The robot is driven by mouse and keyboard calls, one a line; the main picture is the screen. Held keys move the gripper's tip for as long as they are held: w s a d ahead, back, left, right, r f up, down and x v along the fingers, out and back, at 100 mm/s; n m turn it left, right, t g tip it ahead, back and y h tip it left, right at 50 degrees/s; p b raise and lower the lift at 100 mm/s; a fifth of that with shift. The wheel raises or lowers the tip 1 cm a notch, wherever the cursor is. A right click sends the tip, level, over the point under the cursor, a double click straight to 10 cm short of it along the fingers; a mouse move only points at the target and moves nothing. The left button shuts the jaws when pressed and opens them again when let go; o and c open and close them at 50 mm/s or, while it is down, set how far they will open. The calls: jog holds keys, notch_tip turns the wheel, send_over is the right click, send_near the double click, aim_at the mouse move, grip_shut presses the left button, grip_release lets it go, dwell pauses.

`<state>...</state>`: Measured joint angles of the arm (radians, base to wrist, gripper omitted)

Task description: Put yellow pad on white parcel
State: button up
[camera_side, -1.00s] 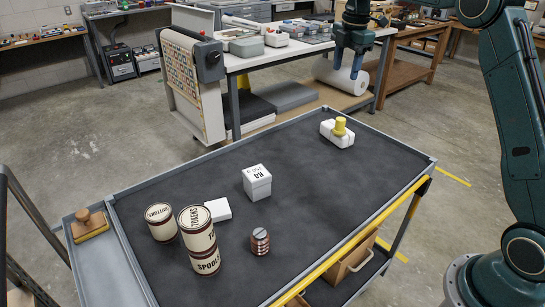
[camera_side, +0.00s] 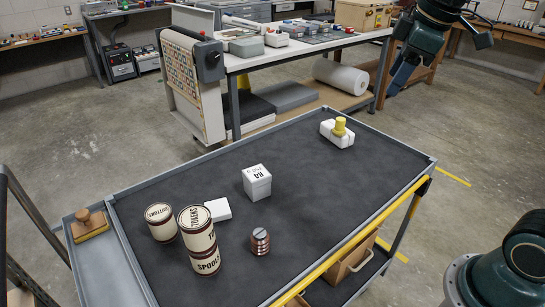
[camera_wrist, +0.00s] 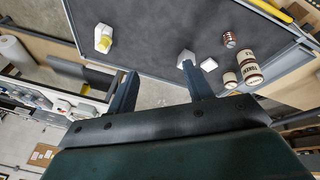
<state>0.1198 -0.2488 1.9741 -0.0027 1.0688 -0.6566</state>
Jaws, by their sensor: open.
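A small yellow round-topped piece (camera_side: 340,126), the only loose yellow item on the cart, stands upright on a white rounded block (camera_side: 337,137) at the cart's far right. The block looks like the white parcel. In the wrist view the yellow piece (camera_wrist: 105,41) shows against the white block (camera_wrist: 102,33) at upper left. My gripper (camera_side: 397,82) is tilted, well above and right of the cart, apart from both. In the wrist view my gripper (camera_wrist: 160,82) has its fingers spread with nothing between them.
On the dark cart top (camera_side: 300,190) stand a white lettered box (camera_side: 257,182), a flat white block (camera_side: 217,210), a buttons tin (camera_side: 161,223), stacked tins (camera_side: 198,240) and a ringed brown piece (camera_side: 260,242). A wooden-handled brush (camera_side: 88,226) lies on the left side shelf.

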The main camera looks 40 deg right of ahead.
jog(key=s+a+f+m, duration=0.2)
jog(key=s+f+m, duration=0.1)
jog(key=s, duration=0.4)
jog(key=s+a+f+m+t, duration=0.1)
jog(key=s+f+m, duration=0.2)
jog(key=s, duration=0.4)
jog(key=shift+a+f+t, duration=0.3)
jog(key=shift+a+f, duration=0.1)
jog(key=shift+f, duration=0.15)
jog(key=o, duration=0.4)
jog(key=shift+w, duration=0.1)
